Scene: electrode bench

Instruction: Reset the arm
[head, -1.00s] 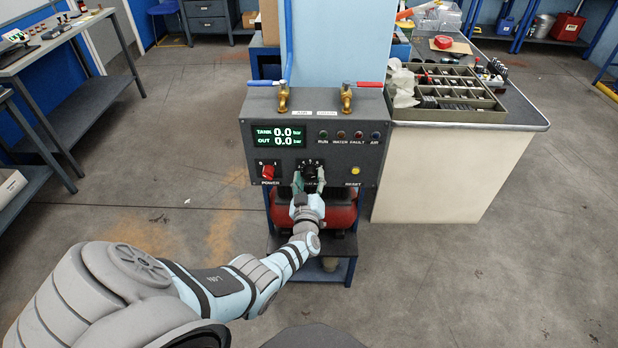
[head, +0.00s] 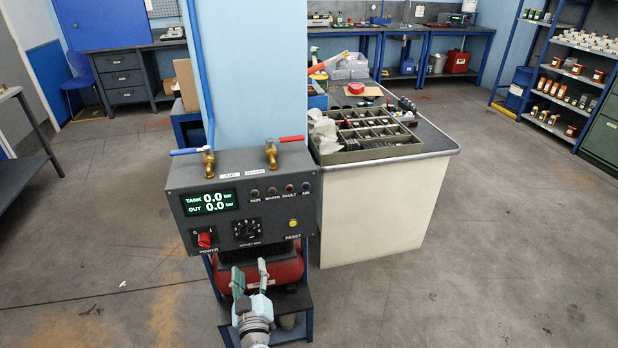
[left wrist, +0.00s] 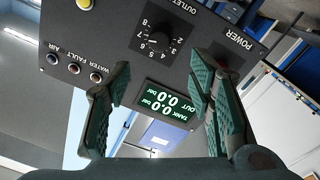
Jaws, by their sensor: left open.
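My left gripper (head: 250,276) is open and empty. In the head view it is in front of the red tank, below the control panel (head: 180,228). In the left wrist view its two green-padded fingers (left wrist: 160,112) stand apart, with the panel beyond them, upside down. The panel has a display (head: 209,202) reading 0.0 bar for TANK and OUT, a red POWER switch (head: 204,240), a black OUTLET knob (head: 247,229) and a yellow RESET button (head: 293,223). The knob also shows in the left wrist view (left wrist: 159,40), apart from the fingers. My right gripper is not in view.
Two brass valves with a blue handle (head: 186,151) and a red handle (head: 291,139) stand on the panel's top. A bench (head: 380,205) with a compartment tray (head: 372,154) stands to the right. The floor (head: 500,240) at right is clear.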

